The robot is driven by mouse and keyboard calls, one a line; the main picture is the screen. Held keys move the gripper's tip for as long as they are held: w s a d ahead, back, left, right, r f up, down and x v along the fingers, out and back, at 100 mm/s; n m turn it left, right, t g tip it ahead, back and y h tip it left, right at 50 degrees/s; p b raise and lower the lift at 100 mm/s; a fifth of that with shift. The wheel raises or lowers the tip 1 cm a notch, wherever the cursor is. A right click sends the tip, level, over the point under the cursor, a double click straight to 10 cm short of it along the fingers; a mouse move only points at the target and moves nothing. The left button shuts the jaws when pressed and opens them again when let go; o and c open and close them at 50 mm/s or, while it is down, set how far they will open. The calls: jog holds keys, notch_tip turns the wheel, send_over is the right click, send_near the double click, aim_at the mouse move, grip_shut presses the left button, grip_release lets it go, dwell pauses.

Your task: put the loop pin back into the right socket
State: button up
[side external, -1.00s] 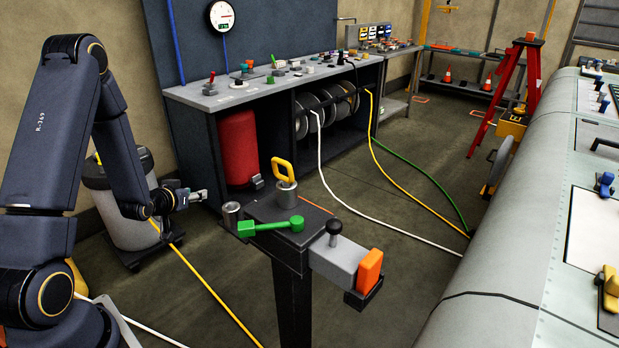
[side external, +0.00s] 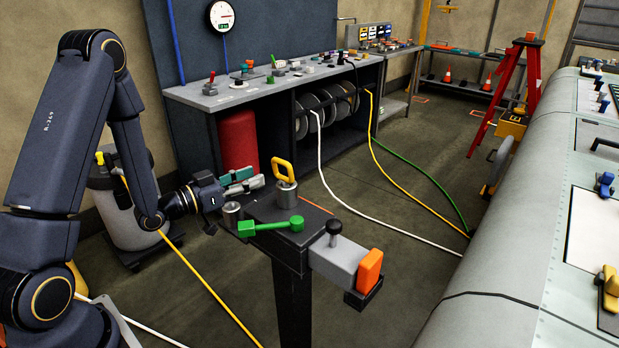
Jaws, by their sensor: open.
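The loop pin (side external: 284,169) has a yellow loop handle. It stands upright at the metal cylinder socket (side external: 286,195) on the right in the picture, at the back of the dark jig block. How deep it sits cannot be told. A second metal socket (side external: 232,211) stands at the block's left end, with no pin visible in it. My gripper (side external: 257,178) is open and empty. Its fingers point right toward the loop pin, a short gap to the left of it, above and behind the left socket.
A green lever (side external: 270,226) lies across the jig's front. A black knob (side external: 334,228) and an orange block (side external: 369,270) are on the grey arm at right. The workbench (side external: 250,90) stands behind, and a large grey wing (side external: 500,250) fills the right side.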

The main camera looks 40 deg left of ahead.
aim_at(276, 172)
jog(key=x, duration=0.7)
jog(key=shift+w, duration=0.2)
grip_shut()
grip_release()
dwell(0.3)
